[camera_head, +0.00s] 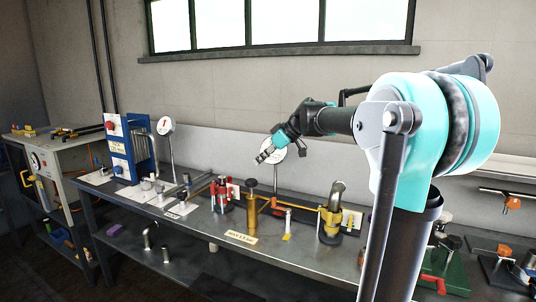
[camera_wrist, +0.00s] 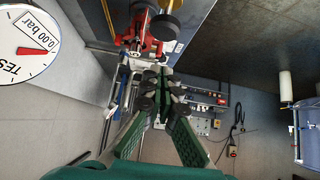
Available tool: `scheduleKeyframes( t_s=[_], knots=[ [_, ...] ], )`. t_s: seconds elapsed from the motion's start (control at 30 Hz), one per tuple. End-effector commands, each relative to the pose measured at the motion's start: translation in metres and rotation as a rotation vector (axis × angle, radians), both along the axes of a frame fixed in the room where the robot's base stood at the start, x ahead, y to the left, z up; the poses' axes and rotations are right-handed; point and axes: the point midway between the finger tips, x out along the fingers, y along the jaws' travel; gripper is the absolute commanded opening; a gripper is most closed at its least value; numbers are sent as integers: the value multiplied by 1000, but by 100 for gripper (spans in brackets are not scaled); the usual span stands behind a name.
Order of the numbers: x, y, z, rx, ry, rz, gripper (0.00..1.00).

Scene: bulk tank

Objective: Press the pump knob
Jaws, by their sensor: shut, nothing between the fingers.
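The pump (camera_head: 252,215) is a brass-coloured upright cylinder on the bench, topped by a dark round knob (camera_head: 251,183). In the wrist view a black disc that looks like this knob (camera_wrist: 166,27) shows near the top, beside a red fitting (camera_wrist: 137,28). My gripper (camera_head: 263,156) is above the bench, higher than the knob and slightly to its right in the head view, apart from it. In the wrist view my gripper (camera_wrist: 164,72) has its fingertips together with nothing between them.
A round gauge (camera_wrist: 30,42) reads 0.00 bar. A red valve (camera_head: 222,190) stands left of the pump, and a brass fitting with a grey handle (camera_head: 331,212) stands right. A label (camera_head: 242,237) lies in front. A blue plate stack (camera_head: 139,140) stands farther left.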

Motion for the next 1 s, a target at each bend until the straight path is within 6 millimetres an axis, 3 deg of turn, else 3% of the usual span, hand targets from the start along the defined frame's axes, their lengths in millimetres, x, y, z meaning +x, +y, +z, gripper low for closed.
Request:
scheduleKeyframes(
  t_s=[0.13,0.4,1.0],
  knots=[
    [10,19,-21,0,-1,2,0],
    [10,18,-54,0,-1,-1,0],
    [10,17,-69,0,-1,-1,0]
  ],
)
